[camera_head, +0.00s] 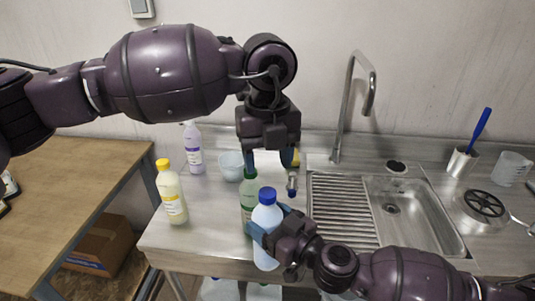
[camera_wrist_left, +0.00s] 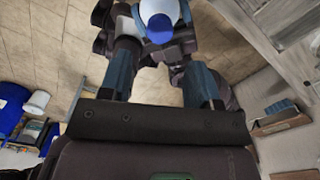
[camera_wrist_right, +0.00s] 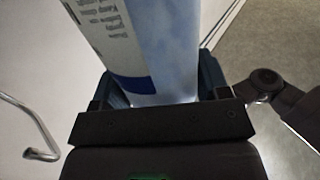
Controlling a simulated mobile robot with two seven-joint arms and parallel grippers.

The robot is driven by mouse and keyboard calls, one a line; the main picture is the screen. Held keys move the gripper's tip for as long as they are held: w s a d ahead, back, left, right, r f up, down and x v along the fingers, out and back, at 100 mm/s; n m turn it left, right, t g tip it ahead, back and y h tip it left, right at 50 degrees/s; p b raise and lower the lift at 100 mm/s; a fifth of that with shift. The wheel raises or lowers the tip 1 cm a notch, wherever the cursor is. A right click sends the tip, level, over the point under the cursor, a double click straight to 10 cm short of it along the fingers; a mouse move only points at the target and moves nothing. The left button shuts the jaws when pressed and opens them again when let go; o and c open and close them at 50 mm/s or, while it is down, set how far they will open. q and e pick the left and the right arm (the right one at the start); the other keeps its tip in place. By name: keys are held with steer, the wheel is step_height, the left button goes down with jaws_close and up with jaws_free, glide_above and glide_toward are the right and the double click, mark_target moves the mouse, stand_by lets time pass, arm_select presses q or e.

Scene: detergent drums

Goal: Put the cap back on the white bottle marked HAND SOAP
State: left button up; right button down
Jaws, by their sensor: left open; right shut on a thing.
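A white bottle (camera_head: 266,247) with a blue cap (camera_head: 267,195) on its top is upright in my right gripper (camera_head: 262,232), which is shut on its body, at the front of the counter. Its body also fills the right wrist view (camera_wrist_right: 165,50); the label's print is too blurred to read, so I cannot confirm HAND SOAP. My left gripper (camera_head: 270,170) is open above and behind the bottle, pointing down. In the left wrist view the blue cap (camera_wrist_left: 160,30) shows beyond and between the open fingers, apart from them. I cannot tell how tightly the cap sits.
A green bottle (camera_head: 248,188) stands just behind the held bottle. A yellow bottle (camera_head: 172,195), a purple-labelled bottle (camera_head: 193,150) and a translucent tub (camera_head: 231,166) stand to the left. A sink (camera_head: 420,215) with a tap (camera_head: 350,105) is at right. The counter's front left is clear.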

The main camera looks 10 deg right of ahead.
mark_target(268, 192)
arm_select(q)
steer(key=shift+f, duration=3.8)
steer(key=c, duration=1)
steer(key=shift+o, duration=0.2)
